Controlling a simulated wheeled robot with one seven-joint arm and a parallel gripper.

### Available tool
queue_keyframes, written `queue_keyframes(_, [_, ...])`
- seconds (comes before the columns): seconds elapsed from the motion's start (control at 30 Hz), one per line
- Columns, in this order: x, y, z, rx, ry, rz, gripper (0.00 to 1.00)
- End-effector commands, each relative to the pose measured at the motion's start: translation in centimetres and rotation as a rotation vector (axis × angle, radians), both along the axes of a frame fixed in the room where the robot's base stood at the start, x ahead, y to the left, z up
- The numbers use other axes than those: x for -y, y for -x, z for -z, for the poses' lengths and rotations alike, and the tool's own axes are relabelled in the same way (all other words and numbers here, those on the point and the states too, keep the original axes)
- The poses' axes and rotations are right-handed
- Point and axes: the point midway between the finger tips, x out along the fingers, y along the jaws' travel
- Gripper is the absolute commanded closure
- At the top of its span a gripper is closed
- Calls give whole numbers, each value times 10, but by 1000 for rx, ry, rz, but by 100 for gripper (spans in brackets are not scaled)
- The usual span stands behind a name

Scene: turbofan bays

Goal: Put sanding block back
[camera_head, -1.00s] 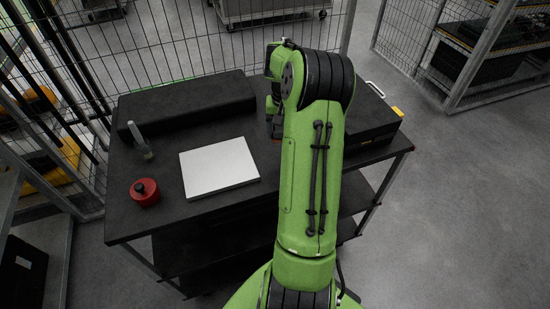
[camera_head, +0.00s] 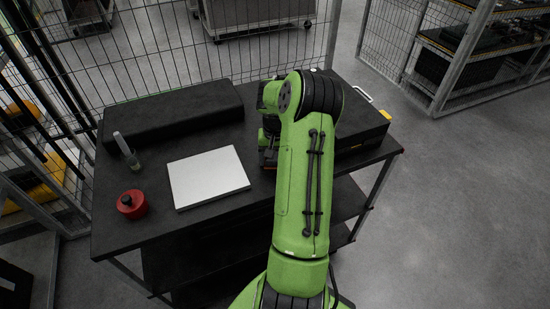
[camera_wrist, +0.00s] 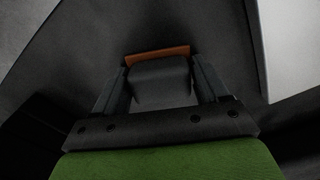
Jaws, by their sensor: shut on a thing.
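My gripper (camera_wrist: 160,78) is shut on a dark grey sanding block (camera_wrist: 162,88) with an orange-brown strip along its far edge. One finger is on each side of the block in the wrist view. In the head view my gripper (camera_head: 268,150) is partly hidden behind my green arm, over the black cart top right of a pale flat panel (camera_head: 208,178). A little of the block's orange edge shows there. I cannot tell whether the block touches the cart top.
The black cart top (camera_head: 112,240) also bears a long black case (camera_head: 175,112), a slim bottle-like item (camera_head: 125,148), a red container (camera_head: 131,204) and a black case with a yellow corner (camera_head: 362,125). Wire fencing (camera_head: 200,45) stands behind. Bare floor lies at right.

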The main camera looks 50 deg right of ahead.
Motion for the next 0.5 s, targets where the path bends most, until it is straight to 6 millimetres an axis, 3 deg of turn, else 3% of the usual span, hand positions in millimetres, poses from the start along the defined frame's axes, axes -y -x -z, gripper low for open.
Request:
queue_keyframes(0.3, [-2, 1, 14, -5, -10, -2, 65])
queue_keyframes(0.33, [-3, 1, 14, -6, -11, -2, 25])
queue_keyframes(0.5, [-2, 3, 15, -8, -12, -1, 1])
